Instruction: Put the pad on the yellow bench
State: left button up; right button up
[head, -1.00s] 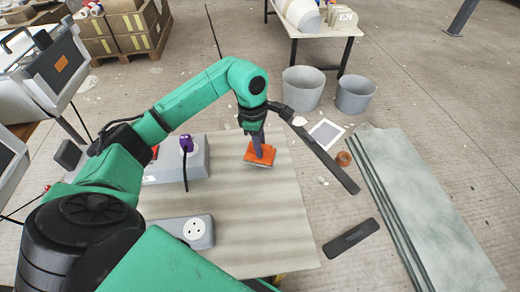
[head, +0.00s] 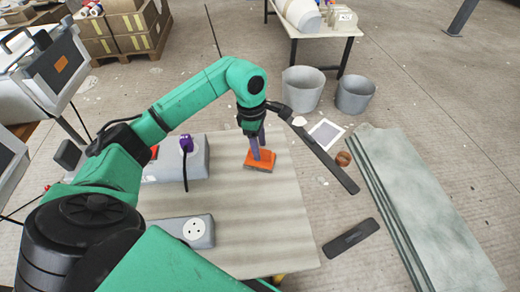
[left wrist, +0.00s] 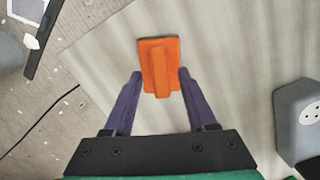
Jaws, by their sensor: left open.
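The pad (head: 259,161) is an orange block with a raised grip along its top. It lies on the pale, streaked top of the bench (head: 250,225), near its far edge; a bit of yellow shows under the near edge. My left gripper (head: 258,146) is directly above the pad, its purple fingers pointing down and spread. In the left wrist view the pad (left wrist: 159,65) sits between and slightly beyond the open fingertips (left wrist: 159,73), with narrow gaps on both sides. My right gripper is not in view.
A grey socket box (head: 196,233) stands at the bench's near left; another grey box (head: 203,160) with a purple plug (head: 186,143) stands farther back. Grey bins (head: 303,89) and a greenish slab (head: 425,200) are on the floor beyond and to the right. The bench's middle right is clear.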

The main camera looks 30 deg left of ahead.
pick_arm(q)
notch_tip(320, 180, up, 10)
jog(key=a, duration=0.1)
jog(key=shift+s, duration=0.15)
